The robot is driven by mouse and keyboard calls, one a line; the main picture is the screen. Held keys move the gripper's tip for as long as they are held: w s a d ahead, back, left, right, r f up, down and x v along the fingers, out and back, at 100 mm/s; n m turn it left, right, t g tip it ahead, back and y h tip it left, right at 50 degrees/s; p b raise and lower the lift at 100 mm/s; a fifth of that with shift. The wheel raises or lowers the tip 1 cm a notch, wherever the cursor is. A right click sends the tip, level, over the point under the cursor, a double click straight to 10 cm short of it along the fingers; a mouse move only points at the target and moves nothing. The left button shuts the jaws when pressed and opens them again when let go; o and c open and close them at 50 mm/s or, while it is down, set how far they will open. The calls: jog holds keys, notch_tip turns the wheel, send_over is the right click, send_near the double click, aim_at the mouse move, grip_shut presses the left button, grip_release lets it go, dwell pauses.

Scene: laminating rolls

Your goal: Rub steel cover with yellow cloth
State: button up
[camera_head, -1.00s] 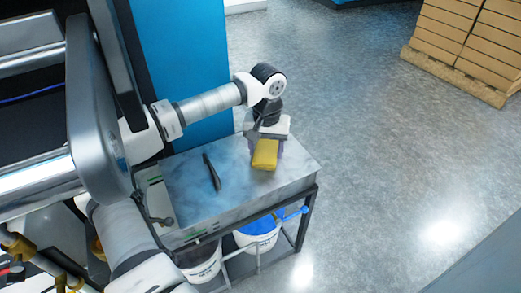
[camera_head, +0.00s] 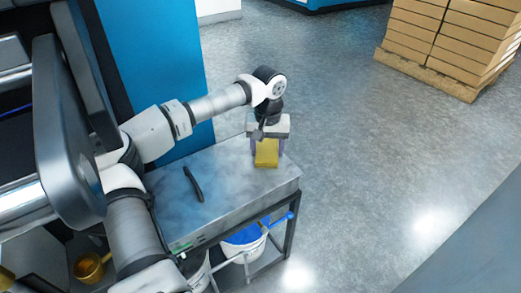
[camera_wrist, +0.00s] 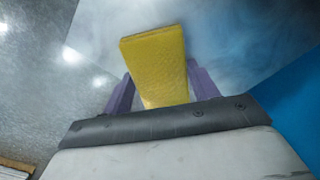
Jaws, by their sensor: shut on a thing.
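The yellow cloth (camera_head: 267,153) is a folded block between the purple fingers of my gripper (camera_head: 266,147). My gripper is shut on it and points down near the far right part of the steel cover (camera_head: 225,180). The steel cover is a grey, smudged flat top on a dark frame. In the wrist view the cloth (camera_wrist: 158,60) sticks out past the fingers (camera_wrist: 155,92), with the cover (camera_wrist: 235,40) beyond it. I cannot tell whether the cloth touches the cover.
A dark handle-like bar (camera_head: 193,184) stands on the cover left of the cloth. A white bucket with blue contents (camera_head: 243,245) is under the frame. A blue panel (camera_head: 160,55) rises behind. Stacked boxes (camera_head: 450,40) stand at the far right, with open floor between.

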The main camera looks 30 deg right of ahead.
aim_at(223, 177)
jog(key=shift+d, duration=0.5)
jog(key=shift+a+r, duration=0.1)
jog(key=shift+a, duration=1.8)
jog(key=shift+s+a, duration=0.15)
jog(key=shift+a, duration=2.75)
jog(key=shift+s+a, duration=0.1)
jog(key=shift+a, duration=2.75)
jog(key=shift+r+p, duration=1.75)
jog(key=shift+r, duration=1.1)
jog(key=shift+r, duration=0.1)
